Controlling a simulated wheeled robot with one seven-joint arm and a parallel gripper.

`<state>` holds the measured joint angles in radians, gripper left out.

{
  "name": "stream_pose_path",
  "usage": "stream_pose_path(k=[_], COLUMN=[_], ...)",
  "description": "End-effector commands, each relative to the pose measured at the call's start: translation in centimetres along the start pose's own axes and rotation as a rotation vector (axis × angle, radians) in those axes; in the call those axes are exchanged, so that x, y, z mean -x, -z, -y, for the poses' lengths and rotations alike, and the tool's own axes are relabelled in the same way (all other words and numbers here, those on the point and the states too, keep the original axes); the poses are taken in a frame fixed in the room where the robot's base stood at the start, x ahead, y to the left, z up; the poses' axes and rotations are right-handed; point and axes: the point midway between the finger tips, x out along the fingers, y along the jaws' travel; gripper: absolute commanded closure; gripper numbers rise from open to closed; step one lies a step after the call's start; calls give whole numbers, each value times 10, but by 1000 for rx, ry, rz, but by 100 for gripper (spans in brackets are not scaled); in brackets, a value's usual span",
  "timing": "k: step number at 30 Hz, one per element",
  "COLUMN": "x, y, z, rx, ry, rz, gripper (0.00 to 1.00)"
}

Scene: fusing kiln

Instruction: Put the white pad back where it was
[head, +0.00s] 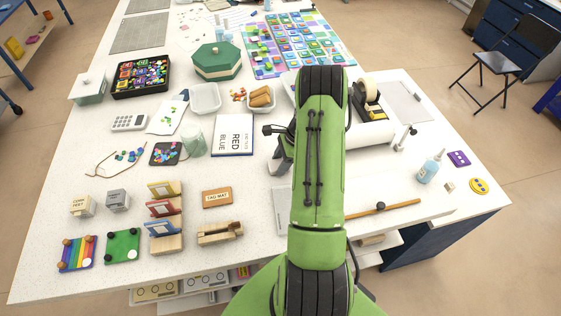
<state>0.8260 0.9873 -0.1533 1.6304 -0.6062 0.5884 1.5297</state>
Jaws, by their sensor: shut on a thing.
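My gripper (281,160) shows only in part, as a dark grey piece left of my green arm, above the white worktop (250,180). The arm hides its fingertips. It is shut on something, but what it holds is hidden. I cannot make out a white pad for certain. A pale flat plate (281,211) lies on the worktop just left of the arm and partly behind it. A pale grey sheet (408,102) lies at the right rear, clear of the gripper.
A white book (232,136) and a tray with brown rolls (261,98) are left of the gripper. Small wooden racks (163,228) stand at front left.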

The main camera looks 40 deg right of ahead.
Motion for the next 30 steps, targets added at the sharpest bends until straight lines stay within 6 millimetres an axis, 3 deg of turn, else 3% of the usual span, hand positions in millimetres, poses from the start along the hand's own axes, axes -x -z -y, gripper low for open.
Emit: stream_pose_path(k=[4,5,10,17,20,30], x=[-4,-4,-4,-2,8,96], y=[2,2,1,1,0,0], z=[0,0,0,-1,0,1], rx=[0,0,-1,-1,-1,0], ry=[-1,-1,-1,-2,1,5], rz=[1,1,0,0,0,-1], gripper=[76,46,22,22,22,22])
